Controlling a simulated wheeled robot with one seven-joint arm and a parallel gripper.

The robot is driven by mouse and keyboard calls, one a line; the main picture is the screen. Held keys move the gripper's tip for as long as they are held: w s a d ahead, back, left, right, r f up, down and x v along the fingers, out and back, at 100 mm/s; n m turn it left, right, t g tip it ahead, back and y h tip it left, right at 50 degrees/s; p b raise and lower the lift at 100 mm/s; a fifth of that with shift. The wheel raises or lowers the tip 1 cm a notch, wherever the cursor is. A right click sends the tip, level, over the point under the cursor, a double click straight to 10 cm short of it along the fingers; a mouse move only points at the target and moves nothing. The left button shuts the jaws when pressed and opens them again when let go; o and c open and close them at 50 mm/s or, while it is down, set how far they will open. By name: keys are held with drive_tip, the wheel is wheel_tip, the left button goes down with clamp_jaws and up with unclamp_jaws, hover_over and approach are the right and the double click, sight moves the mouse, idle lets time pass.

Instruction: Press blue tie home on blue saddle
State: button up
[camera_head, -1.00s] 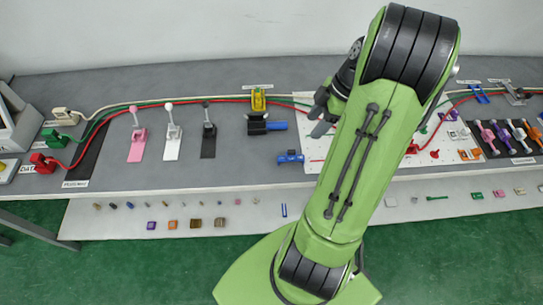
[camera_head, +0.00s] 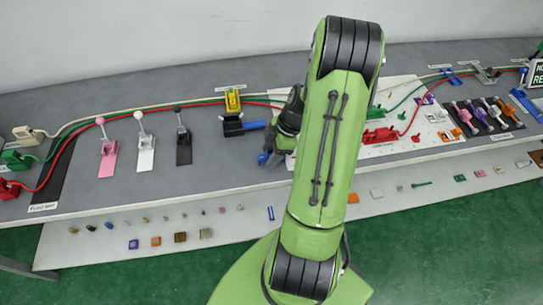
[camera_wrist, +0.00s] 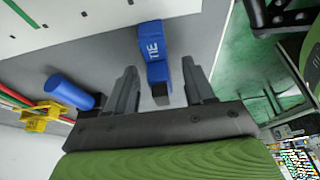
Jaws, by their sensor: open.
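The blue tie (camera_wrist: 153,48), lettered TIE, stands in the wrist view just ahead of my gripper (camera_wrist: 160,68). My gripper is open, with one finger on each side of the tie's near end; I cannot tell whether either finger touches it. A dark piece shows at the tie's near end. In the head view a small blue part (camera_head: 263,158) shows beside my wrist, and my arm hides most of the area around it. I cannot clearly tell a blue saddle apart from the tie.
Pink (camera_head: 107,160), white (camera_head: 145,155) and black (camera_head: 184,150) levers stand further left. A white panel (camera_head: 400,100) lies to the right. Cables run behind.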

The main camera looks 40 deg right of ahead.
drive_tip(key=shift+r, duration=0.1)
clamp_jaws()
